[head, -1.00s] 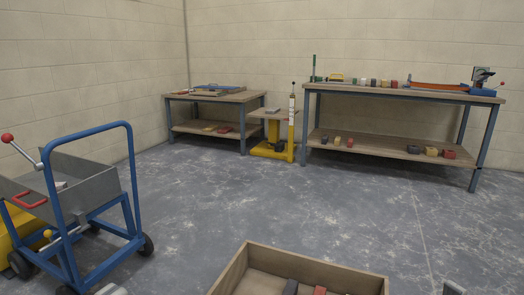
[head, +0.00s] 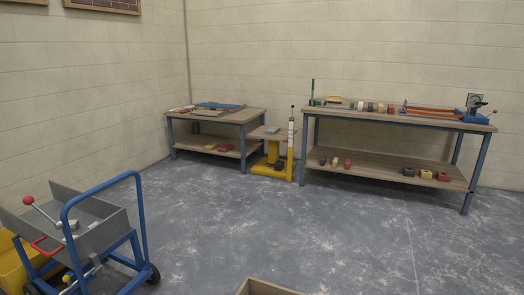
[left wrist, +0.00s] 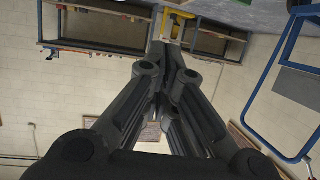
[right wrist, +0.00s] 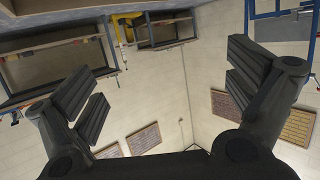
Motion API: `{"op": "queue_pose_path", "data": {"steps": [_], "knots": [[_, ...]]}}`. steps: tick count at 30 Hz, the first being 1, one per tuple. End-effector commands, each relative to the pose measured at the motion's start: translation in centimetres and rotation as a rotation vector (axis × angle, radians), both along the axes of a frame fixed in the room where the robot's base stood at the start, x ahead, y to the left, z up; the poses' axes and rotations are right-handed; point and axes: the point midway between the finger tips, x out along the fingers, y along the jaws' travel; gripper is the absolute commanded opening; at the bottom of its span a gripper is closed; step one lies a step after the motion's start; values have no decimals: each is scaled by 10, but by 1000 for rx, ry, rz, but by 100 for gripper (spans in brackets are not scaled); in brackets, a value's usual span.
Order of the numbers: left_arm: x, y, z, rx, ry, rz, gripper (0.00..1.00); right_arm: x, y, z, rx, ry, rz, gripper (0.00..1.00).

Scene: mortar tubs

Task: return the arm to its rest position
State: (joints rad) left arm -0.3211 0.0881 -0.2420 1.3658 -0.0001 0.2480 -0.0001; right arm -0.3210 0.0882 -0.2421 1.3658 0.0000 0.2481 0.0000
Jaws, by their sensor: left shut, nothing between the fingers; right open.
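My left gripper (left wrist: 165,85) shows in the left wrist view with its dark fingers together and nothing between them. My right gripper (right wrist: 165,85) shows in the right wrist view with its fingers wide apart and empty. Both wrist views show the room upside down, with the benches at the top and the wall below. Neither gripper shows in the head view now, so their place relative to my body cannot be told from there.
A blue-framed cart (head: 140,215) with a grey tub stands at the left. A wooden crate (head: 262,288) shows only its rim at the bottom edge. A long workbench (head: 395,119) and a smaller bench (head: 225,116) stand along the back, with a yellow stand (head: 271,169) between. The middle floor is clear.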

Motion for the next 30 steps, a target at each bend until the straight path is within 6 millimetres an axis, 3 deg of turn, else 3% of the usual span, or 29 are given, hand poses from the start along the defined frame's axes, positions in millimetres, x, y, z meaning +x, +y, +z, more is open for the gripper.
{"op": "queue_pose_path", "data": {"steps": [5,9,15,18,22,30], "knots": [[-81,29,-64,98,372,17,0,-81,-29,-64,-99,373,-18,100],[-167,55,-103,170,658,30,0,-167,-55,-103,-170,658,-30,100],[-288,88,-122,250,993,43,0,-288,-88,-122,-251,993,-44,100],[-326,97,-123,273,1091,48,0,-326,-97,-123,-272,1091,-48,100],[-349,103,-124,286,1151,50,0,-349,-103,-124,-286,1151,-51,100],[-350,104,-124,287,1155,50,0,-350,-104,-124,-286,1155,-51,100]]}}
